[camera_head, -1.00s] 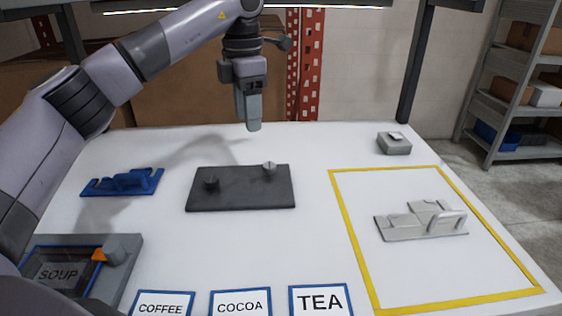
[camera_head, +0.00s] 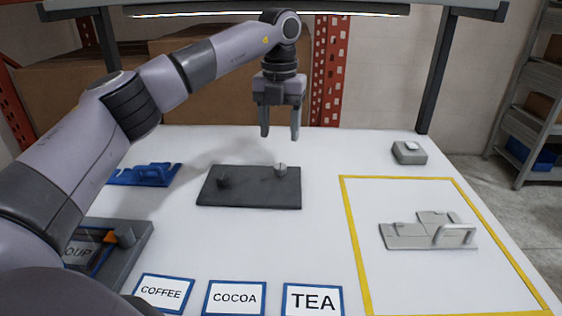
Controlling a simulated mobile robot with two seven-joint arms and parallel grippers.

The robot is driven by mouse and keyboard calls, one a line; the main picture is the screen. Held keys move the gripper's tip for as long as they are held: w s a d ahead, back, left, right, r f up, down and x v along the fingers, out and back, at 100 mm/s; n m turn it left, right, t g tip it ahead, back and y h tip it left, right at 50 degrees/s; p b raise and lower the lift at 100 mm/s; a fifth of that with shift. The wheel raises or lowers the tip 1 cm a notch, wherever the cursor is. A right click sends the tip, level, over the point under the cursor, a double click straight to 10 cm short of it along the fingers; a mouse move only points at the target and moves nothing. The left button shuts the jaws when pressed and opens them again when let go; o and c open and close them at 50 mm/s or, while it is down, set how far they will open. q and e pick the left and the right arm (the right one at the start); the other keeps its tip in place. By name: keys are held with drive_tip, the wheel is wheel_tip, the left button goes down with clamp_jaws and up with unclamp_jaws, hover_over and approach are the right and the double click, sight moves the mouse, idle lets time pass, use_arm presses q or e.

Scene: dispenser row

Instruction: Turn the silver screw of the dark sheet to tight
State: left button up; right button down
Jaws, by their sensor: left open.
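The dark sheet (camera_head: 250,190) lies flat on the white table, left of the picture's middle. The silver screw (camera_head: 281,170) stands up near its back right corner. A dark screw or knob (camera_head: 223,181) stands near its left side. My left gripper (camera_head: 279,136) hangs above and behind the silver screw, fingers pointing down, open and empty, apart from the sheet. My right gripper is not in view.
A blue fixture (camera_head: 145,174) and a grey dispenser box (camera_head: 130,255) are at the left. COFFEE (camera_head: 162,292), COCOA (camera_head: 235,298) and TEA (camera_head: 313,299) cards lie in front. A grey latch fixture (camera_head: 430,232) sits inside a yellow outline (camera_head: 351,235). A small grey box (camera_head: 409,152) is at back right.

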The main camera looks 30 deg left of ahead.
sight(280, 167)
use_arm(q)
wheel_tip(280, 167, down, 8)
drive_tip(key=shift+f, duration=0.25)
clamp_jaws()
drive_tip(key=shift+r, duration=0.1)
